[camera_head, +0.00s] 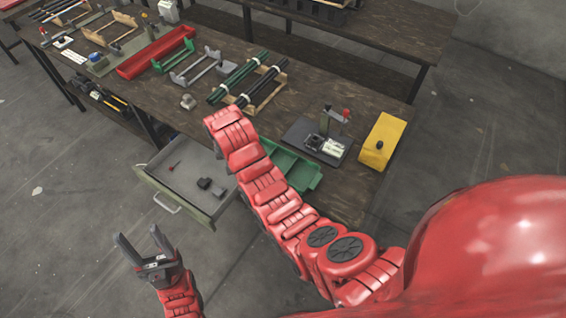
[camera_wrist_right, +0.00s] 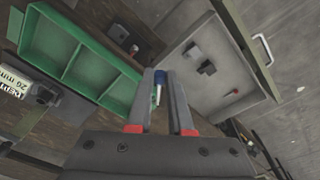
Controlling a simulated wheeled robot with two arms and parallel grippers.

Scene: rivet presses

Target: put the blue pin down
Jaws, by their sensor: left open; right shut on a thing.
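The blue pin (camera_wrist_right: 159,77) shows in the right wrist view, with a blue end and a paler, greenish-white part. My right gripper (camera_wrist_right: 159,72) is shut on it near the fingertips. The head view shows my right arm reaching over the front of the workbench, but its gripper and the pin are hidden behind the arm. My left gripper (camera_head: 139,236) is open and empty above the floor, in front of the open drawer.
A green divided tray (camera_head: 302,176) lies on the bench beside my right arm; it also shows in the wrist view (camera_wrist_right: 122,90). The open drawer (camera_head: 208,162) holds dark blocks and a small red item. A small press (camera_head: 327,122) and a yellow box (camera_head: 388,136) stand to the right.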

